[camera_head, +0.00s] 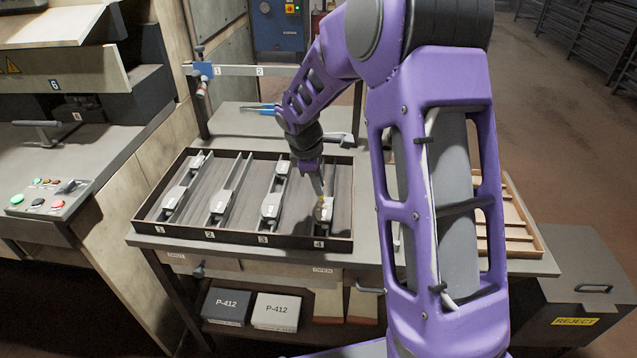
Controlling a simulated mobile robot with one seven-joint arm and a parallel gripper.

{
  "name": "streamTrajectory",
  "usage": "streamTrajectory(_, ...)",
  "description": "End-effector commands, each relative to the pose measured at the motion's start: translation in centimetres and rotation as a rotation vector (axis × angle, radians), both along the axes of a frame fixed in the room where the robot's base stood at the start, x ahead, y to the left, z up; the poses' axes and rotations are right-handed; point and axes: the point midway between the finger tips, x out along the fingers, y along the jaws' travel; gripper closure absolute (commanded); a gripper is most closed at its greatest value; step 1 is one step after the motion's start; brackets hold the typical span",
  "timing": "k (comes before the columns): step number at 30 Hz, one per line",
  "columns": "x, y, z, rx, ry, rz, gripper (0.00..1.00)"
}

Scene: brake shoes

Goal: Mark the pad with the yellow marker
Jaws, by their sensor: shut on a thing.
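My purple arm reaches over the dark-rimmed tray (142,221), and my gripper (319,190) points down at the front of slot 4. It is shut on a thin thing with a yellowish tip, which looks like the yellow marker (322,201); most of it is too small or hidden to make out. The tip is at or just above the grey pad (324,214) in slot 4; I cannot tell whether they touch. Other grey brake shoes with pads lie in slot 1 (173,203), slot 2 (219,208) and slot 3 (270,207).
A rail (240,70) with a blue clamp (203,70) stands behind the tray. A wooden divided tray (522,235) is right, partly behind my arm. A reject bin (575,300) stands at right. Two P-412 boxes (277,310) sit below. A button panel (45,197) is left.

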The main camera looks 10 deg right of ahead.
Motion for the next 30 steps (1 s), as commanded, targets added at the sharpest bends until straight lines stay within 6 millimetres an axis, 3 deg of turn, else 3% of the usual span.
streamTrajectory(30, 0.1, 0.0, 6.9, 0.001, -0.003, -0.001, 1.0)
